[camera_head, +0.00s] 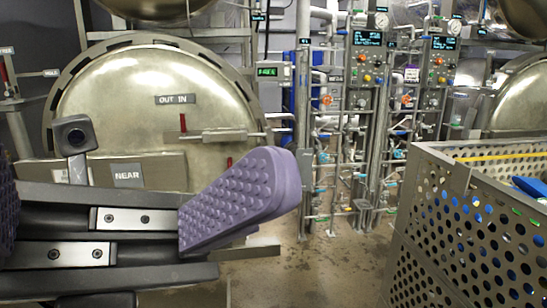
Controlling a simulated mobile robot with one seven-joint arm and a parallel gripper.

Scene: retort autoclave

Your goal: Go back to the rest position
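My gripper (135,220) fills the lower left, close to the camera. Its right finger carries a purple studded pad, and a strip of the other purple pad shows at the left edge. The two pads stand wide apart with nothing visible between them, so it is open and empty. The left finger is mostly cut off by the picture's edge. Behind the gripper is the large round metal autoclave door (110,95), which looks closed, with an "OUT IN" label and a "NEAR" plate. The gripper hides its lower part.
A perforated metal crate (440,225) with blue items inside stands at the right. Pipes, valves and control panels (365,75) line the back wall. Another round door (520,95) is at the far right. Bare floor (330,265) shows between gripper and crate.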

